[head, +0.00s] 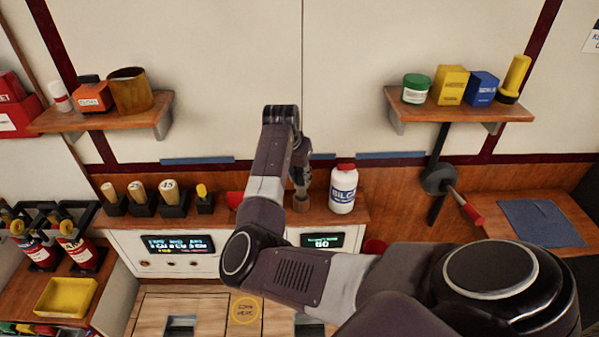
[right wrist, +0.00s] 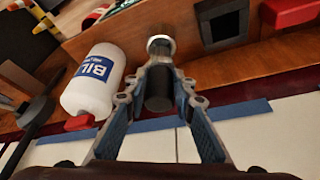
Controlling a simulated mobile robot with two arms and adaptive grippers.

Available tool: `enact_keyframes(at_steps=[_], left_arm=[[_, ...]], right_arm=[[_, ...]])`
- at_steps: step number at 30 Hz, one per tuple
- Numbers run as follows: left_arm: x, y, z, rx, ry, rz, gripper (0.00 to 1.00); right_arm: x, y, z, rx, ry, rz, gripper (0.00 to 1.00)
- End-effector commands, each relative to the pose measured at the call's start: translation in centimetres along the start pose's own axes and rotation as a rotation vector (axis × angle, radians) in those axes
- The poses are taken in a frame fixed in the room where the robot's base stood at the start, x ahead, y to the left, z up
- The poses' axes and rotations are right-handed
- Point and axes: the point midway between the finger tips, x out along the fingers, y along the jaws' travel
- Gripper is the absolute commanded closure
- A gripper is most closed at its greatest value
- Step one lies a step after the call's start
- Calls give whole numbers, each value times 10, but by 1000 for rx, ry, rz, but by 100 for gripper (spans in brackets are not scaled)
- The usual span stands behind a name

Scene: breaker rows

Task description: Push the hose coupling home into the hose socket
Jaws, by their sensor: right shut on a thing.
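My right gripper (head: 301,184) is over the wooden ledge, left of the white bottle, and points down. In the right wrist view the fingers (right wrist: 166,68) are closed around a dark cylinder (right wrist: 158,92) with a pale metallic ring (right wrist: 160,44) at its far end, which looks like the hose coupling. I cannot tell whether its end touches the ledge. A black square block with a dark recess (right wrist: 222,25) stands apart from it, to the right in that view; I cannot tell if it is the hose socket. My left gripper is not in view.
The white bottle with red cap (head: 343,190) stands close beside the gripper; a red object (head: 235,198) is on the other side. Black holders with wooden handles (head: 172,192) line the ledge's left. A lever with red handle (head: 465,207) is mounted on the wall at right.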

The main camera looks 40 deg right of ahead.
Motion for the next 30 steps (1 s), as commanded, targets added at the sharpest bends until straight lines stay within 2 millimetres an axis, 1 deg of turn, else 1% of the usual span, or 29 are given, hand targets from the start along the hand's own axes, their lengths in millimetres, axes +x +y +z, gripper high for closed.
enact_keyframes(at_steps=[10, 30], left_arm=[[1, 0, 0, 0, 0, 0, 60], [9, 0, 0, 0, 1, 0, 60]], right_arm=[[2, 0, 0, 0, 1, 0, 100], [23, -1, 9, 0, 1, -1, 100]])
